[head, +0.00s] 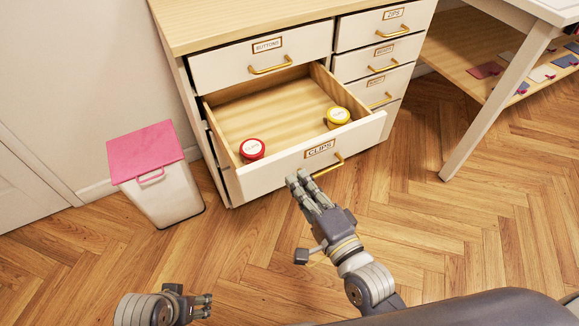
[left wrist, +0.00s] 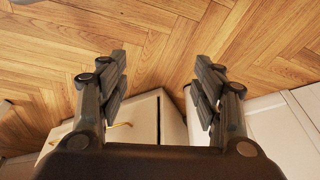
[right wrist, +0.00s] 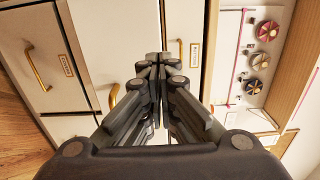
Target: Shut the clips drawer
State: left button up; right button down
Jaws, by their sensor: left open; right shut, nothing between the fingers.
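The clips drawer (head: 276,178) is pulled out of the white cabinet in the head view, with its label facing me and a gold handle (head: 328,166) on its front. A red round tin (head: 252,149) and a yellow round tin (head: 338,116) sit inside it. My right gripper (head: 304,183) is shut and empty, its fingertips at the drawer front, left of the handle; I cannot tell whether they touch. It also shows closed in the right wrist view (right wrist: 159,65). My left gripper (head: 207,306) is low at the bottom of the head view, away from the drawer, and open in the left wrist view (left wrist: 164,85).
The buttons drawer (head: 262,58) above and the right-hand column of drawers (head: 384,28) look shut. A white bin with a pink lid (head: 146,152) stands left of the cabinet. A white table leg (head: 496,103) stands at the right. The wooden floor (head: 450,220) in front is clear.

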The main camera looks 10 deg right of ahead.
aim_at(283, 157)
pick_arm(q)
jog(key=shift+b+v, duration=0.35)
jog(key=shift+v, duration=1.15)
pick_arm(e)
jog(key=shift+x, duration=2.5)
pick_arm(q)
jog(key=shift+w, duration=0.1)
pick_arm(e)
jog(key=shift+w, duration=0.1)
